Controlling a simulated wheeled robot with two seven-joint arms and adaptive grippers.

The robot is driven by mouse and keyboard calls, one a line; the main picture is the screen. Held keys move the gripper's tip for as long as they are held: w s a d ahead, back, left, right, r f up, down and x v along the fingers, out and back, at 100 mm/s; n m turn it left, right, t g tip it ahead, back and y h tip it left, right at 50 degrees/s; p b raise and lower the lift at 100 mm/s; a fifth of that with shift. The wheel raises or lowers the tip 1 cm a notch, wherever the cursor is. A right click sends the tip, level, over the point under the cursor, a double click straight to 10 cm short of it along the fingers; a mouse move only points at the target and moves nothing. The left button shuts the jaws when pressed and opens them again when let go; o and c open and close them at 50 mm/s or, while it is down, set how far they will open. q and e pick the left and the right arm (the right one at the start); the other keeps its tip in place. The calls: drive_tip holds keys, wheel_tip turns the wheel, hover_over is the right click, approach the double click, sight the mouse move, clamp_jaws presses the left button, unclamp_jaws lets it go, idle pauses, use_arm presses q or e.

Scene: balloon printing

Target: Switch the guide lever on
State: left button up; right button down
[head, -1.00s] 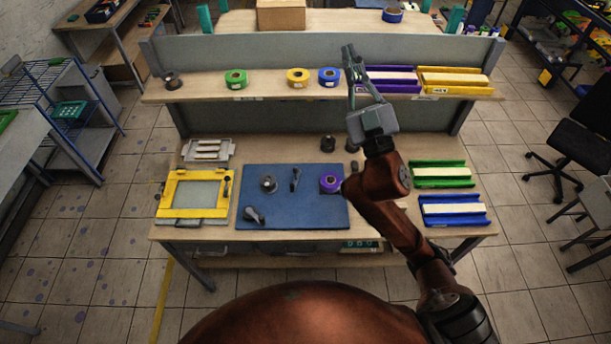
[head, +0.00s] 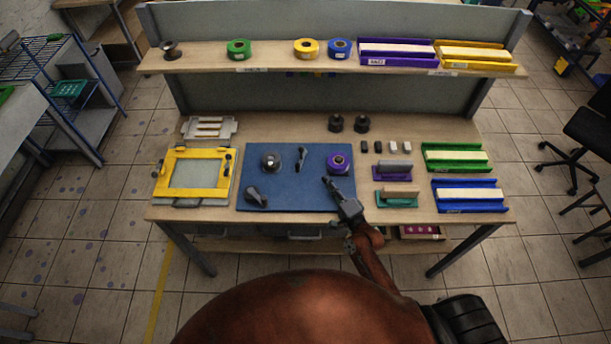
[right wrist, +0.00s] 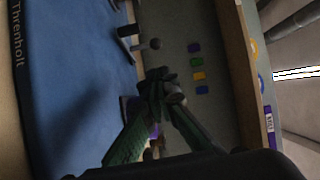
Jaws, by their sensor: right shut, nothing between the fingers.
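The blue mat (head: 300,192) lies on the bench. It bears a dark upright lever (head: 301,157) at its back and another dark lever-like handle (head: 256,195) at its front left; I cannot tell which is the guide lever. A grey round piece (head: 271,161) and a purple roll (head: 339,162) also sit on it. My right gripper (head: 327,182) is shut and empty, over the mat's right part, in front of the purple roll and apart from both levers. The right wrist view shows the shut fingertips (right wrist: 162,88) and a lever with a ball knob (right wrist: 154,43). My left gripper is out of view.
A yellow frame (head: 195,173) stands left of the mat. Stamps (head: 394,170), a green tray (head: 455,157) and a blue tray (head: 469,195) stand to the right. A shelf (head: 270,65) with rolls and trays runs behind.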

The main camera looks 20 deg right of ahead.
drive_tip(key=f, duration=0.2)
drive_tip(key=f+m, duration=0.1)
drive_tip(key=shift+s+d+h, duration=0.3)
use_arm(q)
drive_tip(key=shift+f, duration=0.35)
use_arm(e)
drive_tip(key=shift+r, duration=0.15)
drive_tip(key=shift+w, duration=0.1)
drive_tip(key=shift+w+a+r, duration=0.1)
drive_tip(key=shift+w, duration=0.15)
drive_tip(key=w, duration=0.3)
drive_tip(key=w+a, duration=0.1)
drive_tip(key=w, duration=0.2)
drive_tip(key=w+p, duration=0.1)
drive_tip(key=w, duration=0.2)
drive_tip(key=shift+w+a, duration=0.1)
drive_tip(key=shift+a, duration=0.3)
drive_tip(key=a+p, duration=0.1)
drive_tip(key=a, duration=0.2)
drive_tip(key=shift+a, duration=0.4)
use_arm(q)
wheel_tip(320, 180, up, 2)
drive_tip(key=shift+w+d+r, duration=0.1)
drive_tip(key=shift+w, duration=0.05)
use_arm(e)
drive_tip(key=shift+w+a, duration=0.1)
